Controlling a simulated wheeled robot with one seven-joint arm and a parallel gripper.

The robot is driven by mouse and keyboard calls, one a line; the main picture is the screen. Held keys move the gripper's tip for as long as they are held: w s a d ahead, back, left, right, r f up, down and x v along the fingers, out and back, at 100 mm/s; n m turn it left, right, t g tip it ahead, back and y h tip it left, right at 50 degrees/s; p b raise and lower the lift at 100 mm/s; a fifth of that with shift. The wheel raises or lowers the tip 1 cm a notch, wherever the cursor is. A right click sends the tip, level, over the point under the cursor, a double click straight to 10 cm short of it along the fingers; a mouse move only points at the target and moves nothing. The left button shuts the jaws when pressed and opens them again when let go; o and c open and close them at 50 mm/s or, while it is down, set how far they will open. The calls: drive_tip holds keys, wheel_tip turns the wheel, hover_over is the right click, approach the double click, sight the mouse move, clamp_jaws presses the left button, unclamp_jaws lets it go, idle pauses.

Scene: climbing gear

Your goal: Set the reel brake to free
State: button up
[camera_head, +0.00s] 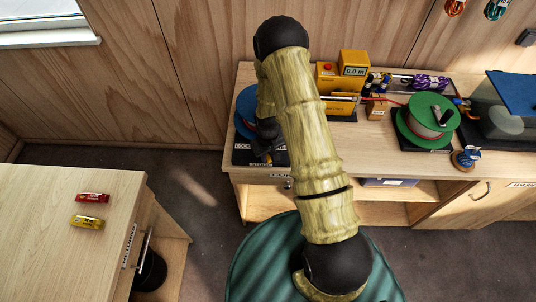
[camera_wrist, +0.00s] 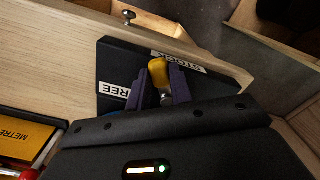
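The reel brake is a black base (camera_wrist: 115,62) with white labels at the bench's front edge. In the wrist view, the left label (camera_wrist: 116,87) shows "REE", its first letter hidden, and the right label (camera_wrist: 182,60) reads as an upside-down "LOCK", partly covered. The yellow brake knob (camera_wrist: 157,70) stands between the labels. My gripper (camera_wrist: 158,80) has a dark purple finger on each side of it and looks shut on it. In the head view, my arm hides much of the brake; the blue reel (camera_head: 244,108) shows behind it.
A yellow metre counter (camera_head: 353,64) stands behind, and a green reel (camera_head: 428,118) is to the right on the bench (camera_head: 380,160). A dark bin with a blue lid (camera_head: 512,92) stands at far right. Red and yellow items lie on the left table (camera_head: 50,250).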

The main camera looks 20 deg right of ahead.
clamp_jaws()
drive_tip(key=shift+w+d+f+n+b, duration=0.15)
drive_tip(key=shift+d+n+b, duration=0.15)
drive_tip(key=shift+n+b, duration=0.35)
drive_tip(key=shift+w+d+n+b, duration=0.1)
drive_tip(key=shift+d+n+b, duration=0.25)
drive_tip(key=shift+n, duration=0.4)
drive_tip(key=shift+a+r, duration=0.1)
drive_tip(key=shift+r, duration=0.1)
drive_tip(key=o, duration=0.8)
unclamp_jaws()
wheel_tip(320, 180, up, 17)
drive_tip(key=b, duration=0.3)
drive_tip(key=shift+r+b, duration=0.2)
drive_tip(key=shift+b, duration=0.15)
